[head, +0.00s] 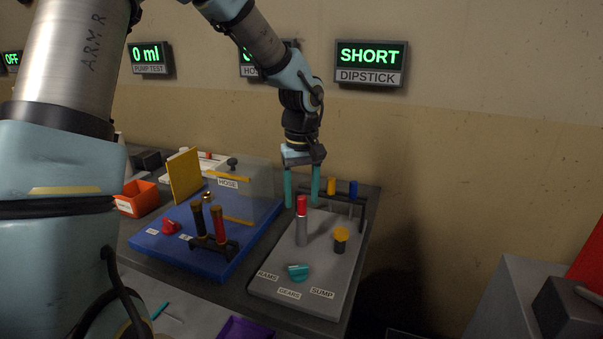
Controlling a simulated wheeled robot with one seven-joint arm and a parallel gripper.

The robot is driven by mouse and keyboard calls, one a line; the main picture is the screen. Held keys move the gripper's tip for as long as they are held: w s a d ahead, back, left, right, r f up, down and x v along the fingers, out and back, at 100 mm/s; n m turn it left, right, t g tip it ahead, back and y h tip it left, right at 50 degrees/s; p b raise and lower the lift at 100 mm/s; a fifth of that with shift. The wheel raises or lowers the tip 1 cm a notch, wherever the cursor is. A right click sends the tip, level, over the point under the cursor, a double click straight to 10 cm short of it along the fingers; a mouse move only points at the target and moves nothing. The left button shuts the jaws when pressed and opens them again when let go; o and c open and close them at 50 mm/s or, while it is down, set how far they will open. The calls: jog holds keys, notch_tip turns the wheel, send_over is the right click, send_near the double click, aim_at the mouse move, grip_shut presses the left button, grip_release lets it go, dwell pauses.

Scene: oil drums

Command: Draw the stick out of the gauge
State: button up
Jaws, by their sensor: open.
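A grey upright tube (302,232) with a red top (302,206) stands on the grey board (325,265); this looks like the gauge with its stick, though I cannot be sure. My gripper (302,204) points down, its two teal fingers apart. In this view the red top shows between the fingertips; whether it is truly between them or nearer to me I cannot tell. Nothing is visibly gripped. The wall sign (371,64) reads SHORT above DIPSTICK.
Behind the gripper a dark rack (344,198) holds yellow-topped and blue-topped sticks. A yellow-capped post (341,238) and a teal knob (298,272) share the grey board. Left, a blue board (175,250) carries a clear box (250,185) and two upright rods. An orange bin (138,198) stands farther left.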

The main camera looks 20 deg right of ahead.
jog(key=shift+f, duration=0.85)
grip_shut()
